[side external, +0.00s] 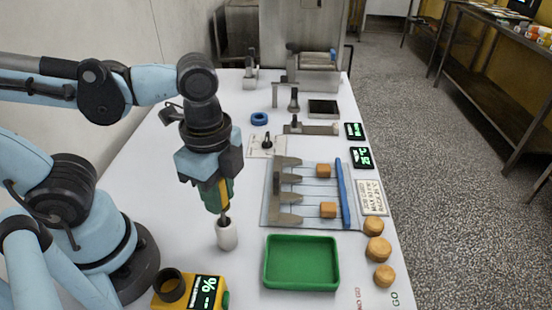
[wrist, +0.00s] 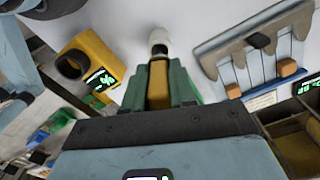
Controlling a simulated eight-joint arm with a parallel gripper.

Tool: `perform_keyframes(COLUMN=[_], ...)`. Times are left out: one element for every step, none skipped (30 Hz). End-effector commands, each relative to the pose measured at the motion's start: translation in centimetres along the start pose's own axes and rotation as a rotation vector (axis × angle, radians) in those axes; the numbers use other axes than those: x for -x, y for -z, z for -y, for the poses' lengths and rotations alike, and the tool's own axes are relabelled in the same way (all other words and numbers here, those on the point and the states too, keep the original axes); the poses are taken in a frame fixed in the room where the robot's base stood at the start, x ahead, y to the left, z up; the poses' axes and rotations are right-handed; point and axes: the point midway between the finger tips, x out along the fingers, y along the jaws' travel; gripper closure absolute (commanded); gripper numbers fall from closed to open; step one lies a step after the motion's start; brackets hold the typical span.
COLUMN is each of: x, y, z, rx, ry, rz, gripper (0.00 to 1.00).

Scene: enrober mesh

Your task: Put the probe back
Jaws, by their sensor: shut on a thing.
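My gripper (side external: 218,200) has green fingers and is shut on the probe, which has a yellow body (side external: 224,188) and a dark, thin shaft pointing down. In the wrist view the probe's yellow body (wrist: 158,88) sits between the green fingers. The shaft ends at the mouth of a small white cup (side external: 227,238); I cannot tell whether its tip is inside or just above. The cup also shows in the wrist view (wrist: 160,36). A yellow meter box (side external: 187,292) with a dark round ring and a lit % display stands at the front left, apart from the probe.
A green tray (side external: 301,286) lies right of the cup. Behind it is a wire mesh plate (side external: 267,212) with grey pieces, orange-brown cubes and a blue bar (side external: 343,190). Round brown pieces (side external: 377,249) line the right edge. Bare white table lies left of the cup.

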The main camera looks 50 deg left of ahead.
Motion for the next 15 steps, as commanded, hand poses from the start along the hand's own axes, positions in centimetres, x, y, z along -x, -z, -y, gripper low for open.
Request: perform_keyframes(x=[-0.2, -0.4, -0.7, -1.0, -1.3, -1.8, -2.1, -2.4, -2.8, -3.0, -3.2, -3.4, -3.6, -3.7, -3.8], y=[0.0, 0.0, 0.0, 0.0, 0.0, 0.0, 0.0, 0.0, 0.0, 0.0, 0.0, 0.0, 0.0, 0.0, 0.0], z=[0.0, 0.0, 0.0, 0.0, 0.0, 0.0, 0.0, 0.0, 0.0, 0.0, 0.0, 0.0, 0.0, 0.0, 0.0], rx=[0.000, 0.000, 0.000, 0.000, 0.000, 0.000, 0.000, 0.000, 0.000, 0.000, 0.000, 0.000, 0.000, 0.000, 0.000], ry=[0.000, 0.000, 0.000, 0.000, 0.000, 0.000, 0.000, 0.000, 0.000, 0.000, 0.000, 0.000, 0.000, 0.000, 0.000], rz=[0.000, 0.000, 0.000, 0.000, 0.000, 0.000, 0.000, 0.000, 0.000, 0.000, 0.000, 0.000, 0.000, 0.000, 0.000], gripper=[1.00, 1.00, 1.00, 1.00, 1.00, 1.00, 1.00, 1.00, 1.00, 1.00, 1.00, 1.00, 1.00, 1.00, 1.00])
